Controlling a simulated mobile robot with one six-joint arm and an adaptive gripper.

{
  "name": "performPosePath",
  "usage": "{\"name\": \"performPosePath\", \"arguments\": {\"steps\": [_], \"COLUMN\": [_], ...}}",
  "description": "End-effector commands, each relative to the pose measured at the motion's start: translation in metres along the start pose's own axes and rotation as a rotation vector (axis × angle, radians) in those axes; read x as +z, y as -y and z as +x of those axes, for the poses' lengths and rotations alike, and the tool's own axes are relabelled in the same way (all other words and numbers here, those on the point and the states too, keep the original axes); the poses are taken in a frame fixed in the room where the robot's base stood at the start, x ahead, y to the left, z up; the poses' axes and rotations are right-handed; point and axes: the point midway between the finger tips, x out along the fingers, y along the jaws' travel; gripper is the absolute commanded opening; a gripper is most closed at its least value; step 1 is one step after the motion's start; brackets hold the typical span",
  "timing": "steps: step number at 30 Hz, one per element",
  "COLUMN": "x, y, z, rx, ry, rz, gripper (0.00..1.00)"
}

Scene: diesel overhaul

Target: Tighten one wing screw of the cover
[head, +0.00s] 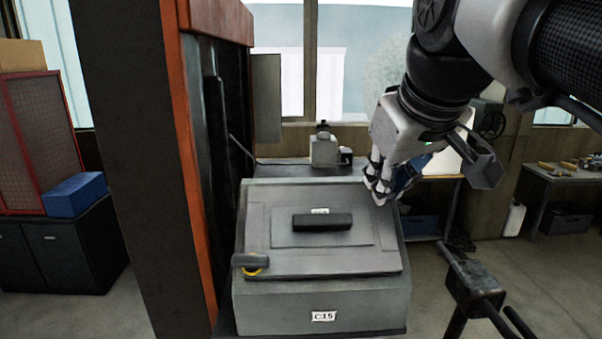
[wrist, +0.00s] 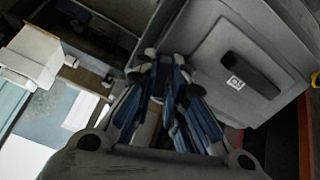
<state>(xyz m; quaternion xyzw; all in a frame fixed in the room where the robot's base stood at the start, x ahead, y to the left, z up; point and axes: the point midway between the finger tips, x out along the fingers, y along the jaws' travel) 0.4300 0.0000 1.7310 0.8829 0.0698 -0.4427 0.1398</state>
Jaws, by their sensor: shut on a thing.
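The grey cover (head: 290,262) lies flat on a grey box (head: 275,317) labelled C15, and has a black bar handle (head: 322,222). A wing screw (head: 250,260) with a yellow ring sits at its front left corner. My gripper (head: 378,190) points down at the back right corner of the cover, its fingers closed together there. The wing screw at that corner is hidden by the fingers. In the wrist view the blue-padded fingers of my gripper (wrist: 165,60) meet beside the edge of the cover (wrist: 215,62); what they grip cannot be made out.
An orange-edged post (head: 180,150) stands close on the left of the box. A small grey device (head: 324,150) stands behind the box. A black stand (head: 474,285) is at front right. A workbench (head: 565,176) is at the far right, with open floor before it.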

Motion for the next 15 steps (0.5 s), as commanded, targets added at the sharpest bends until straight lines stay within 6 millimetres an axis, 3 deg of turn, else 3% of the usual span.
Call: {"name": "performPosePath", "arguments": {"steps": [8,15], "x": [0.0005,0.0005], "y": [0.0002,0.0002], "z": [0.0003,0.0004], "rx": [-0.001,0.0], "ry": [0.002,0.002], "rz": [0.027,0.318], "gripper": [0.0,0.0]}}
